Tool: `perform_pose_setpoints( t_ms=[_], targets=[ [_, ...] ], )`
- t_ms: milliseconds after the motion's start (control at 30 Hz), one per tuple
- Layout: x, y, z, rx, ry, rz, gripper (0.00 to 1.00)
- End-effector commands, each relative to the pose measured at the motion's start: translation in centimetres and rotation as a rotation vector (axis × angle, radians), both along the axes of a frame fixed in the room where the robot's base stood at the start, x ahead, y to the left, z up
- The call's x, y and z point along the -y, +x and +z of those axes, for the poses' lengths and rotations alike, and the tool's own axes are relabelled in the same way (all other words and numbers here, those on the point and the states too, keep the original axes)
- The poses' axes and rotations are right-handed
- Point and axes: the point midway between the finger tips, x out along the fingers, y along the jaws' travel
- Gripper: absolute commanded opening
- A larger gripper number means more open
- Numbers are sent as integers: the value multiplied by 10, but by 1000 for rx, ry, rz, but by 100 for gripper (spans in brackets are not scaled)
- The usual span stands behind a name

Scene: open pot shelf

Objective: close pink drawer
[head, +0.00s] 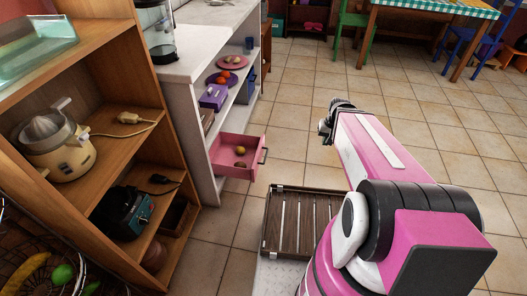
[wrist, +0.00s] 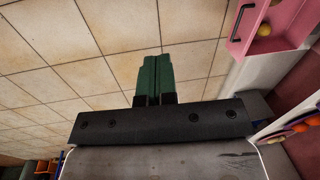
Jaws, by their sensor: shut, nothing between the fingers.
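The pink drawer (head: 233,171) is pulled out of the low white shelf unit, its dark handle (head: 263,156) on the right-hand front panel. A yellow fruit (head: 240,150) and a smaller brownish item lie inside it. In the wrist view the drawer (wrist: 288,22) is at the upper right, with its black handle (wrist: 242,21) and the yellow fruit (wrist: 264,30) showing. My gripper (wrist: 156,58) has its green fingers together and empty, over floor tiles, apart from the drawer and to its left in the wrist view. In the head view its fingertips are not clear.
The white shelf unit (head: 213,187) holds a purple box (head: 213,97) and plates of fruit. A wooden shelf (head: 118,55) stands at left. Open tiled floor (head: 300,110) lies right of the drawer.

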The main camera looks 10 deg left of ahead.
Motion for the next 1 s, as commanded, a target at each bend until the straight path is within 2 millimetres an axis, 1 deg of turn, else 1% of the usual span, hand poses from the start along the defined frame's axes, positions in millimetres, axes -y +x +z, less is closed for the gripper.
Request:
perform_pose_setpoints(
  t_ms=[33, 67, 100, 167, 200, 267, 300, 400, 433, 500, 600, 833, 1000],
  targets=[
    [-14, 28, -21, -5, 55, 3, 0],
    [-23, 39, -32, -7, 95, 6, 0],
    [-37, 55, -47, -8, 151, 6, 0],
    [-58, 78, -70, -10, 236, 3, 0],
    [-72, 94, -86, -9, 294, 1, 0],
    [-93, 117, -109, -7, 379, -9, 0],
    [-106, 130, -125, -4, 433, -16, 0],
    [-134, 158, -156, 5, 549, -41, 0],
    [-140, 165, -164, 8, 577, -48, 0],
    [-152, 176, -179, 14, 629, -65, 0],
    [-162, 185, -190, 21, 676, -82, 0],
    [-176, 188, -203, 25, 698, -89, 0],
    [-196, 191, -222, 24, 696, -87, 0]
  ],
)
